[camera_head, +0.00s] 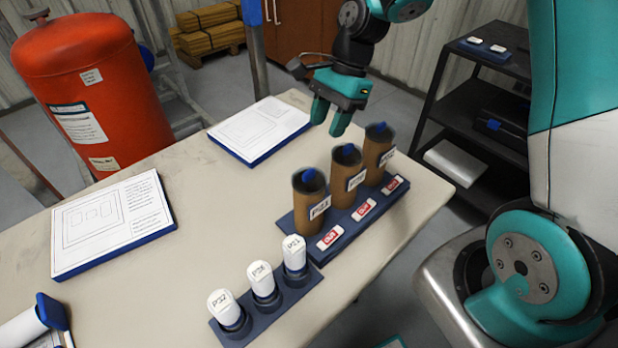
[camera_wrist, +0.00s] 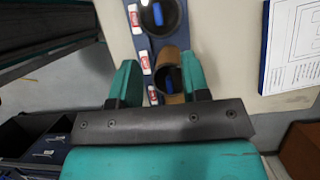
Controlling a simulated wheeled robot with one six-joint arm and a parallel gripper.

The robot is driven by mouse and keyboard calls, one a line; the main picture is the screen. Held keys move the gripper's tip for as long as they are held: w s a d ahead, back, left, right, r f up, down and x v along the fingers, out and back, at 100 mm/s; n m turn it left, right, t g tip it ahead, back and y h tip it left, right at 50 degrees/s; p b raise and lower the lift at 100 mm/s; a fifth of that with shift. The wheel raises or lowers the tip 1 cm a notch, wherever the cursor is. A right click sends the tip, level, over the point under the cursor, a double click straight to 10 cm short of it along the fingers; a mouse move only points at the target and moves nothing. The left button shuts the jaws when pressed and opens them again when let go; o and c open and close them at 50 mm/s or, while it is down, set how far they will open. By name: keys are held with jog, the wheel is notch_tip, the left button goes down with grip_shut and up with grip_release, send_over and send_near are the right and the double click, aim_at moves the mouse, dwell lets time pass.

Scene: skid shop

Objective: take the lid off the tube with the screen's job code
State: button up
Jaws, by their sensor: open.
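Three brown cardboard tubes stand upright in a blue rack (camera_head: 296,222): front (camera_head: 309,208), middle (camera_head: 345,183) and rear (camera_head: 377,160). My gripper (camera_head: 330,117) is open and empty, fingers down, above the table just left of the rear tube. In the wrist view two dark tops with blue tabs show, one beyond my gripper (camera_wrist: 160,63) and one by its fingers. No screen is in view.
Several white capped containers with code labels stand in a blue holder (camera_head: 238,334) in front. Red-and-white tags (camera_head: 330,238) line the rack. Printed boards (camera_head: 112,222) lie on the table (camera_head: 210,205). A red tank (camera_head: 85,85) stands left, a black shelf (camera_head: 480,95) right.

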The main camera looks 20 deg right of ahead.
send_over(309, 171)
jog(key=w+d, duration=0.1)
jog(key=d, duration=0.2)
notch_tip(309, 171, down, 5)
jog(key=shift+a+r, duration=0.1)
jog(key=shift+r, duration=0.05)
jog(key=shift+a+p+x, duration=0.1)
jog(key=shift+p+x, duration=0.3)
jog(key=shift+x, duration=0.95)
jog(key=shift+a+p+x, duration=0.15)
jog(key=shift+p+x, duration=0.25)
jog(key=shift+x, duration=1)
jog(key=shift+s+r, duration=0.15)
jog(key=shift+r, duration=0.05)
grip_shut()
